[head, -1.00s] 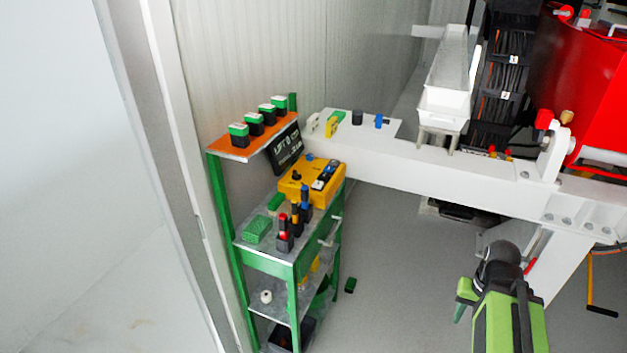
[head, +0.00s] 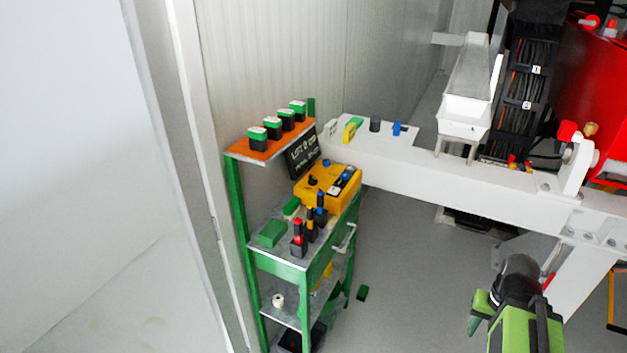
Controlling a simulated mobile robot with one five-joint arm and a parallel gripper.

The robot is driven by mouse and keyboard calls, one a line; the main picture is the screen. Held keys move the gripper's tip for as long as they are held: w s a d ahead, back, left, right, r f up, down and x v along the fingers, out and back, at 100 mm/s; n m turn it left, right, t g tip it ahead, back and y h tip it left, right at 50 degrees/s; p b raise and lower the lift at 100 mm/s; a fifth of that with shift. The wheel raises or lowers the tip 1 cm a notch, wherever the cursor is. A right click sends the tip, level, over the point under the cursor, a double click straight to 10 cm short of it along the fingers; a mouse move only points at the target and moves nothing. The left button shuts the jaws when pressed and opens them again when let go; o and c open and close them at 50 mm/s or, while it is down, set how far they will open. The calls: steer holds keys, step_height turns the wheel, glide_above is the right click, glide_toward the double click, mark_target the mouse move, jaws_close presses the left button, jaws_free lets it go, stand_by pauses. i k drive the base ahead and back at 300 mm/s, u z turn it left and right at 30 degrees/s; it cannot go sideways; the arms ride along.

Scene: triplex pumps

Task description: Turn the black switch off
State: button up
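A yellow control box (head: 328,188) stands on the green shelf unit on the left. A small black knob (head: 312,181) sticks up from its left part, and a blue knob sits behind it. Darker controls lie on its right side, too small to make out. A black cylinder (head: 375,124) also stands on the white beam, beside a blue piece. I cannot tell which of these is the black switch, or its position. My green and black arm (head: 520,310) shows at the lower right, well apart from the shelf. No gripper fingertips can be made out.
The green shelf unit (head: 282,265) holds upright red, orange and blue-topped pieces (head: 310,230) in front of the box. Several green-topped blocks stand on its orange top shelf (head: 240,152). The white beam (head: 460,183) runs right behind.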

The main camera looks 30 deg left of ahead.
mark_target(312, 182)
steer(key=z, duration=0.05)
steer(key=k, duration=0.15)
steer(key=u, duration=4.05)
steer(key=k, duration=0.15)
steer(key=u, duration=0.75)
steer(key=k, duration=2.9)
steer(key=z, duration=1.15)
steer(key=i, duration=1.55)
